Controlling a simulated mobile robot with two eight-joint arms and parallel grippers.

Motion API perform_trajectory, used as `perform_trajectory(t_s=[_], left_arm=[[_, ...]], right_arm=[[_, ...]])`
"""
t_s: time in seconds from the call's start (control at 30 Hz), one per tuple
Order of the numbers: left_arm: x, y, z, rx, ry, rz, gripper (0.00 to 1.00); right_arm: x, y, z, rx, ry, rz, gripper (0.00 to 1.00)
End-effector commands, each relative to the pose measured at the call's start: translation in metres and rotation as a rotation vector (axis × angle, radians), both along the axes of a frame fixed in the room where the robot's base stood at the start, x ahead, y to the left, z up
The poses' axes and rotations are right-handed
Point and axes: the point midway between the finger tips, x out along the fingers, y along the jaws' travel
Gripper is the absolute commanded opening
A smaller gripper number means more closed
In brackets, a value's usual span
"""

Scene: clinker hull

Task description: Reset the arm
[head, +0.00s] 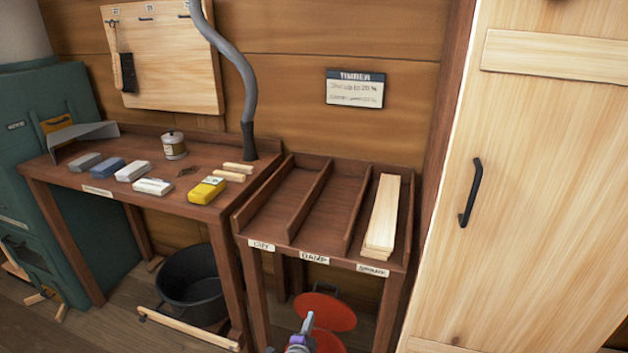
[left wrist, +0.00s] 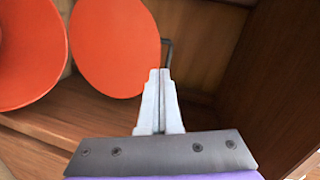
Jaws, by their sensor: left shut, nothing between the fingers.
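My left gripper (head: 307,322) shows at the bottom of the head view, low in front of the sorting rack and beside an orange-red round lid (head: 326,312). In the left wrist view my left gripper (left wrist: 160,74) has its two pale fingers together, with nothing between them. The orange-red lid (left wrist: 115,45) is just beyond and to the left of the fingertips there. My right gripper is in neither view.
The sorting rack (head: 318,208) has three labelled lanes, with pale boards (head: 383,215) in the right one. A workbench (head: 222,208) with several blocks stands left, a black tub (head: 190,280) under it. A wooden door (head: 520,200) stands right.

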Motion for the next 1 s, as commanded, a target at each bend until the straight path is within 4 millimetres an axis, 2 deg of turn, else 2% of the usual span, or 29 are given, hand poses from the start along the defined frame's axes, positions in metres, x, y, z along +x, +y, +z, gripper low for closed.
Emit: perform_trajectory(t_s=[0.03,0.1,0.27,0.47,0.57,0.7,0.87,1.0], left_arm=[[-0.002,0.011,0.018,-0.037,0.048,0.027,0.0],[-0.008,0.025,0.039,-0.096,0.119,0.068,0.0],[-0.035,0.057,0.08,-0.232,0.274,0.174,0.0],[-0.092,0.093,0.122,-0.401,0.455,0.326,0.0],[-0.129,0.11,0.137,-0.482,0.539,0.41,0.0],[-0.187,0.129,0.152,-0.597,0.65,0.537,0.0],[-0.262,0.146,0.159,-0.723,0.768,0.693,0.0],[-0.322,0.155,0.156,-0.817,0.852,0.822,0.0]], right_arm=[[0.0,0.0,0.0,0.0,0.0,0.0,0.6],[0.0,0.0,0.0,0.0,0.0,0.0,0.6],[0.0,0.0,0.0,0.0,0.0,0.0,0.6],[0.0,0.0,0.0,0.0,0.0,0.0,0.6],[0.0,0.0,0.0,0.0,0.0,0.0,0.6],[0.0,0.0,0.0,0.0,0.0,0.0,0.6],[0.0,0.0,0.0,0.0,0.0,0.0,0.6],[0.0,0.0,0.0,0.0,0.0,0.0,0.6]])
